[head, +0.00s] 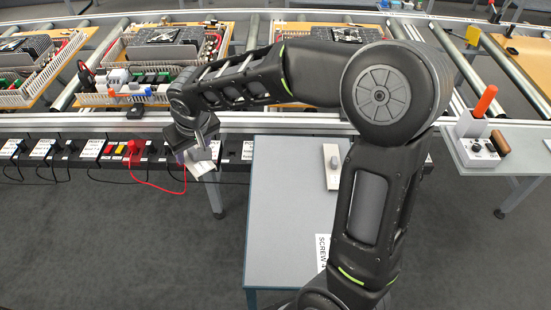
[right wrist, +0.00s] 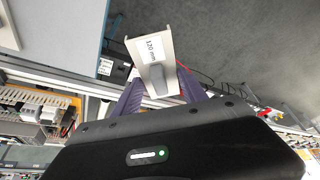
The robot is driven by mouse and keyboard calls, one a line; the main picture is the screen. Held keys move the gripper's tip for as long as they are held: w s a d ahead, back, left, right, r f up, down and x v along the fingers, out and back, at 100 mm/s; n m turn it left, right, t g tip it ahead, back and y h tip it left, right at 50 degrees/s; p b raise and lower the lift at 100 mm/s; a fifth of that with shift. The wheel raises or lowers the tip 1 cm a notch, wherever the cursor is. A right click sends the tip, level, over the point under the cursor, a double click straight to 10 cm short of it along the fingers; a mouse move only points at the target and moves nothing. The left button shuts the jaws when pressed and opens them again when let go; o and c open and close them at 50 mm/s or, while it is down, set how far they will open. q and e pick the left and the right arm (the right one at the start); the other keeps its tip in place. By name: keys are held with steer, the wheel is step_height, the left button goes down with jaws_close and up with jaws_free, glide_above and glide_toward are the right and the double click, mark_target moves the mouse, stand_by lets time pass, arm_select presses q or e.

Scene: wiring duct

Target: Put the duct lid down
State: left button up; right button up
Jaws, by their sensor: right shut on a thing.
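The duct lid (right wrist: 143,58) is a short pale channel piece with a "120 mm" label and a grey grip block. In the right wrist view it sits between the purple fingers of my right gripper (right wrist: 160,92), which is shut on it. In the head view the lid (head: 201,168) hangs below my right gripper (head: 196,155), left of the grey table (head: 285,205), in front of the black socket strip. It is tilted and partly hidden by the gripper. My left gripper is not in view.
The table's left part is clear. A red cable (head: 150,184) hangs from the black strip (head: 90,152). Behind are the conveyor and panels with ducts (head: 160,65).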

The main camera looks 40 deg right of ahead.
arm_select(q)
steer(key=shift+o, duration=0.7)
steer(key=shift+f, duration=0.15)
arm_select(e)
steer(key=shift+d+f, duration=0.2)
steer(key=shift+d, duration=0.05)
arm_select(q)
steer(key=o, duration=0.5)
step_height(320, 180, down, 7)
steer(key=b, duration=0.7)
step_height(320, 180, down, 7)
steer(key=b, duration=0.7)
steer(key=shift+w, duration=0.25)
arm_select(e)
steer(key=w+d+f+m+h, duration=0.1)
steer(key=d+f, duration=0.3)
steer(key=d, duration=0.5)
steer(key=w+d+f+m+h, duration=0.1)
steer(key=d+f+m, duration=0.3)
steer(key=d, duration=0.5)
steer(key=w+d+f+m+g, duration=0.1)
steer(key=w+d+f+m, duration=0.1)
steer(key=d, duration=0.8)
step_height(320, 180, down, 2)
steer(key=shift+w+f+m+h, duration=0.15)
steer(key=shift+f+m+h, duration=0.1)
steer(key=shift+m+h, duration=0.2)
